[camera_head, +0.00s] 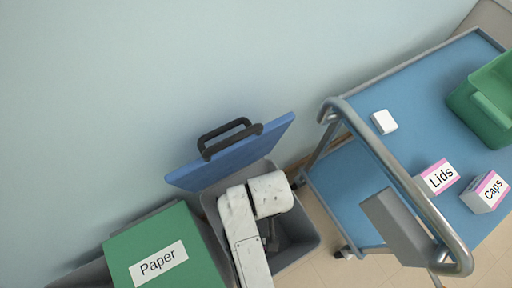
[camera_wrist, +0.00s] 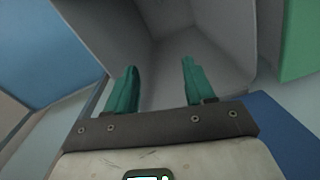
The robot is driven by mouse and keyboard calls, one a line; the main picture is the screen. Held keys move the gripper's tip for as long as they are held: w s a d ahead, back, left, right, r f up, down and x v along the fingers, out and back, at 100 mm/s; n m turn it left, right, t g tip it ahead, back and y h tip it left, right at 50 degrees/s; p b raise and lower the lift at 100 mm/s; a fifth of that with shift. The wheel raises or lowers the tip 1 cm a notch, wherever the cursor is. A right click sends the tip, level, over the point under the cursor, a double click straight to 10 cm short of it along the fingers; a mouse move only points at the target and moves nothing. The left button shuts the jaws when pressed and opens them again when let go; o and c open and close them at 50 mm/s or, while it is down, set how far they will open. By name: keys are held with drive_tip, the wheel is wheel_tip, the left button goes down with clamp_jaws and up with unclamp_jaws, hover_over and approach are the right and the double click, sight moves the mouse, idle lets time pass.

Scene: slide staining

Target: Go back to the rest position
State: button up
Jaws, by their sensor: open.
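My gripper (camera_wrist: 157,88) shows in the wrist view with its two green fingers apart and nothing between them. It points down into a grey bin (camera_wrist: 190,50) whose inner walls surround the fingers. In the head view my white arm reaches over the same grey bin (camera_head: 291,240). The bin's blue lid (camera_head: 232,155) with a black handle stands raised at the back against the wall.
A green-lidded bin labelled Paper (camera_head: 150,235) stands close on the left. On the right, a blue cart (camera_head: 390,85) with a grey rail carries a white block (camera_head: 384,121), a green bin (camera_head: 490,105), a Lids box (camera_head: 439,178) and a Caps box (camera_head: 486,192).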

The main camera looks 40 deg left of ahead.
drive_tip(key=shift+d, duration=0.1)
drive_tip(key=w+d+r+m+p, duration=0.1)
drive_tip(key=w+d+m, duration=0.15)
drive_tip(key=d, duration=0.75)
drive_tip(key=w+d+r+m, duration=0.1)
drive_tip(key=d+m, duration=0.2)
drive_tip(key=d, duration=0.6)
drive_tip(key=s+d+r+m, duration=0.2)
drive_tip(key=s+d+m, duration=0.1)
drive_tip(key=d, duration=0.5)
drive_tip(key=s+d+r+m+t+p, duration=0.1)
drive_tip(key=s+d+r+m, duration=0.2)
drive_tip(key=s+d, duration=0.3)
drive_tip(key=d, duration=0.3)
drive_tip(key=shift+r, duration=0.25)
drive_tip(key=shift+s+a, duration=0.1)
drive_tip(key=shift+a, duration=0.05)
